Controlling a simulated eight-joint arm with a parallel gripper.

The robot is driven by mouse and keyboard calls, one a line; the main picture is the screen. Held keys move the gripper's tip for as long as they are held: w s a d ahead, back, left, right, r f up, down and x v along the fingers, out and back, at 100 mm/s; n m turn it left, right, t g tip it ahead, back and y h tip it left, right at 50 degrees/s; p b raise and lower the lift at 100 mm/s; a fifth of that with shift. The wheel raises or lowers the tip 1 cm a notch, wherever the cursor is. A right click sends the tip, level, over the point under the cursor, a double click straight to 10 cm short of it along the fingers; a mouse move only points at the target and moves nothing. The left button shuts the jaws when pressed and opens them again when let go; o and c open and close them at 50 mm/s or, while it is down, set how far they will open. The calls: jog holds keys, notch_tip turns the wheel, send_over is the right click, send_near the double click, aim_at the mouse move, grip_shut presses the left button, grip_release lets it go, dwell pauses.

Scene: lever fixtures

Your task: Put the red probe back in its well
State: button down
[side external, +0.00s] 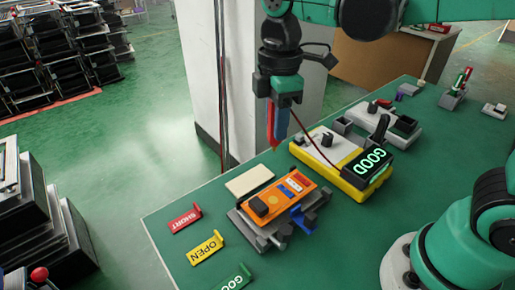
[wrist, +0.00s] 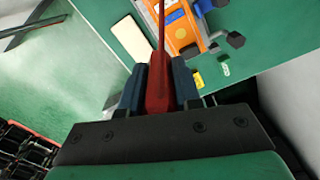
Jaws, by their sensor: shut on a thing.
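My gripper (side external: 277,132) points down above the green table, behind the orange board. Its blue fingers are shut on the red probe (side external: 271,122). In the wrist view the red probe (wrist: 158,92) sits between the fingertips, its thin red shaft extending away toward the orange board. The yellow-cased meter (side external: 352,186) stands to the right of the gripper, its display reading GOOD. A thin dark red lead (side external: 310,145) runs from near the gripper to the meter. Grey open-topped blocks (side external: 342,126) stand behind the meter; I cannot tell which holds the probe's well.
The orange board (side external: 285,196) rests in a grey fixture (side external: 262,236). A cream pad (side external: 249,181) lies behind it. SHORT (side external: 184,219), OPEN (side external: 205,249) and GOOD (side external: 236,279) signs line the left. A white fixture (side external: 372,115) stands behind the meter. A pale column (side external: 207,75) rises beyond the table.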

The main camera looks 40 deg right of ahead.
jog(key=w+d+r+m, duration=0.2)
jog(key=w+d, duration=0.1)
jog(key=d, duration=0.3)
jog(key=w+d+r+m, duration=0.2)
jog(key=w+d+r, duration=0.15)
jog(key=d, duration=0.25)
jog(key=r+m, duration=0.2)
jog(key=m, duration=0.2)
send_over(342, 126)
jog(key=d, duration=0.2)
jog(key=f, duration=1.3)
jog(key=w+f, duration=0.1)
jog(key=f, duration=0.5)
jog(key=shift+d+f, duration=0.1)
jog(key=shift+f, duration=0.1)
jog(key=shift+f, duration=0.1)
jog(key=c, duration=0.6)
grip_release()
